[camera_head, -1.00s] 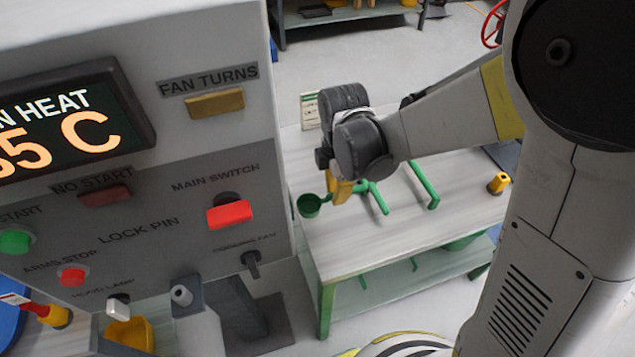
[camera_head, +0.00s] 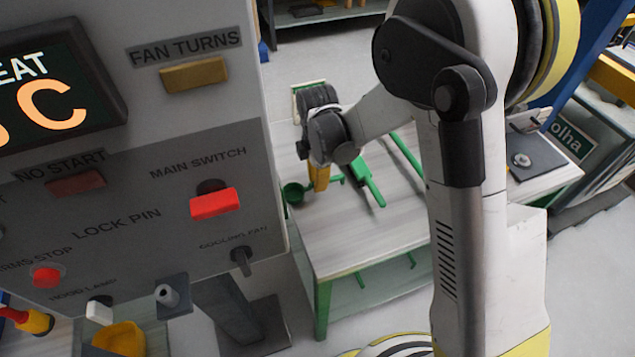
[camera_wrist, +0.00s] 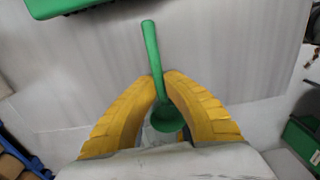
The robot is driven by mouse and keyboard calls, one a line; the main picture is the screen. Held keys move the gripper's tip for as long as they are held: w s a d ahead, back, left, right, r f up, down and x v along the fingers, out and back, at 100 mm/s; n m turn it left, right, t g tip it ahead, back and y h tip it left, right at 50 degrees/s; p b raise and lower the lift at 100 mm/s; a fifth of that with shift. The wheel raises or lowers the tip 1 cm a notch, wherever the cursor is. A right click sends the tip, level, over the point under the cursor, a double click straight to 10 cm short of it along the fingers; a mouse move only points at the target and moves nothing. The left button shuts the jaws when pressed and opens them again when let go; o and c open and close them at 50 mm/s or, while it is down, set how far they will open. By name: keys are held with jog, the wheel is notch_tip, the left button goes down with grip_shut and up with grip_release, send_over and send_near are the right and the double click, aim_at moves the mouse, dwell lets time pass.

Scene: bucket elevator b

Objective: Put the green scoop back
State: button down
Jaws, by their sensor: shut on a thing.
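The green scoop (camera_head: 296,193) is held over the left edge of the pale table (camera_head: 350,250) in the head view. My gripper (camera_head: 318,187) has its yellow fingers shut on the scoop's handle. In the wrist view the two fingertips (camera_wrist: 160,78) meet around the scoop's green handle (camera_wrist: 150,45), which sticks out beyond them. The scoop's cup (camera_wrist: 172,122) lies between the fingers on the palm side and is partly hidden. I cannot tell whether the scoop touches the table.
A grey control panel (camera_head: 120,240) with a red main switch (camera_head: 214,203) stands close on the left. Green tools (camera_head: 370,183) lie on the table right of my gripper. A dark plate (camera_head: 525,158) lies farther right. The table's front part is clear.

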jog(key=shift+f, duration=0.25)
jog(key=c, duration=1.6)
grip_release()
jog(key=shift+r, duration=0.1)
jog(key=shift+r, duration=0.1)
